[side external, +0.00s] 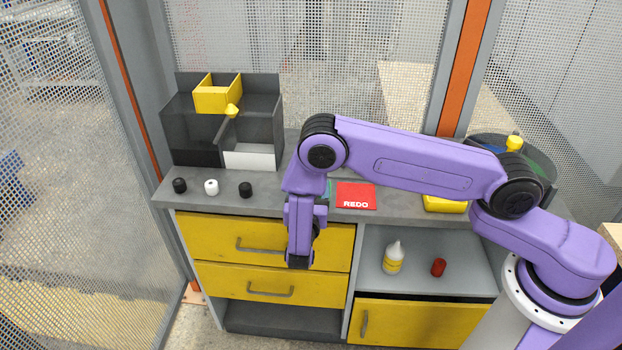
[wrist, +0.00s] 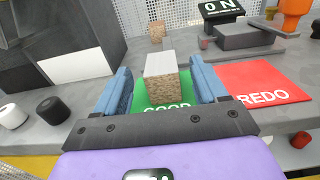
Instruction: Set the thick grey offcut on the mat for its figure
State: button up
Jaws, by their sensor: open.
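The thick offcut (wrist: 162,80), a block with a light grey top and a speckled brown chipboard side, stands on the green GOOD mat (wrist: 146,97) in the wrist view. My gripper (wrist: 163,72) is open, with one blue finger on each side of the block and small gaps showing. The red REDO mat (wrist: 262,88) lies bare to the right, and also shows in the side external view (side external: 356,192).
A small brown piece (wrist: 157,31) stands behind the block. A dark divided bin (side external: 255,130) and black and white knobs (side external: 211,187) are at left. Yellow drawers (side external: 265,240) lie below the bench edge.

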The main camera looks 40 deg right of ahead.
jog(key=v, duration=0.7)
jog(key=shift+s+a, duration=0.2)
jog(key=shift+s, duration=0.05)
jog(key=s+d+r+m+g, duration=0.3)
jog(key=d+r+m+g, duration=0.1)
jog(key=r+m+g, duration=0.15)
jog(key=s+d+r+m+g+y, duration=0.2)
jog(key=s+r+m+y, duration=0.1)
jog(key=s, duration=0.5)
jog(key=s+d+r+m+g+y, duration=0.2)
jog(key=s+r+m+y, duration=0.1)
jog(key=s, duration=0.6)
jog(key=s+d+r+m+g+y, duration=0.3)
jog(key=s+r+y, duration=0.2)
jog(key=s+y, duration=0.2)
jog(key=shift+s, duration=0.95)
